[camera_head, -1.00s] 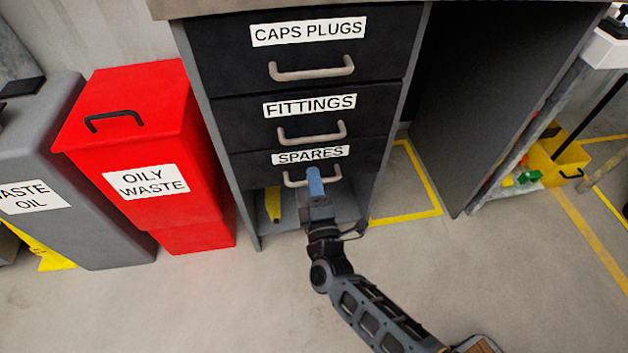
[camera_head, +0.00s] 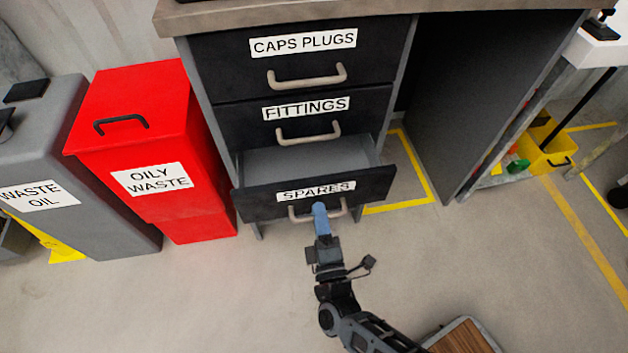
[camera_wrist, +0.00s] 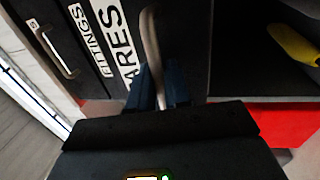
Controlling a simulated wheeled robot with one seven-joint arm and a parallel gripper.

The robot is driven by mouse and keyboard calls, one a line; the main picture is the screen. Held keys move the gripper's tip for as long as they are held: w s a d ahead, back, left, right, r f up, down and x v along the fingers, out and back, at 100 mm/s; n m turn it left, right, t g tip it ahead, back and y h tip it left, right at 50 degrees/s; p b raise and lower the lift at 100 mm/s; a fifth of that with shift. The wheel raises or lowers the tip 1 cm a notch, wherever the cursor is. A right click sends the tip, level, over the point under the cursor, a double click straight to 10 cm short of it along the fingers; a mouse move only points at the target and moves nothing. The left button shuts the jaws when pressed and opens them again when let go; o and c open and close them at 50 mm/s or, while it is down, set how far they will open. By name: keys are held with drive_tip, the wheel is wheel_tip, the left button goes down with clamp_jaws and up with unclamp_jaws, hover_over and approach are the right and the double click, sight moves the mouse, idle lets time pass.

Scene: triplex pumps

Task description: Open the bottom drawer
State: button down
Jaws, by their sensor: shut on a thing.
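The bottom drawer (camera_head: 365,187), labelled SPARES, is pulled out part way from the dark cabinet, and its pale inside shows from above. Its light bar handle (camera_head: 300,214) is on the front below the label. My gripper (camera_head: 320,208) is shut on this handle, with its blue fingers around the bar. In the wrist view the handle (camera_wrist: 150,45) runs down between the two blue fingers (camera_wrist: 162,88). The FITTINGS drawer (camera_head: 365,112) and CAPS PLUGS drawer (camera_head: 385,60) above are closed.
A red OILY WASTE bin (camera_head: 140,150) and a grey WASTE OIL bin (camera_head: 85,190) stand left of the cabinet. A yellow bucket (camera_head: 545,155) is at the right. The floor in front of the drawer is clear.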

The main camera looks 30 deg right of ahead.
drive_tip(key=r+p+v, duration=0.1)
drive_tip(key=r+v, duration=0.1)
drive_tip(key=v, duration=0.8)
drive_tip(key=shift+s, duration=0.35)
drive_tip(key=shift+a+f, duration=0.1)
drive_tip(key=shift+a, duration=0.05)
drive_tip(key=c, duration=1.3)
unclamp_jaws()
drive_tip(key=v, duration=0.7)
drive_tip(key=shift+s+a+f, duration=0.1)
drive_tip(key=shift+s+a, duration=0.05)
drive_tip(key=shift+s, duration=0.2)
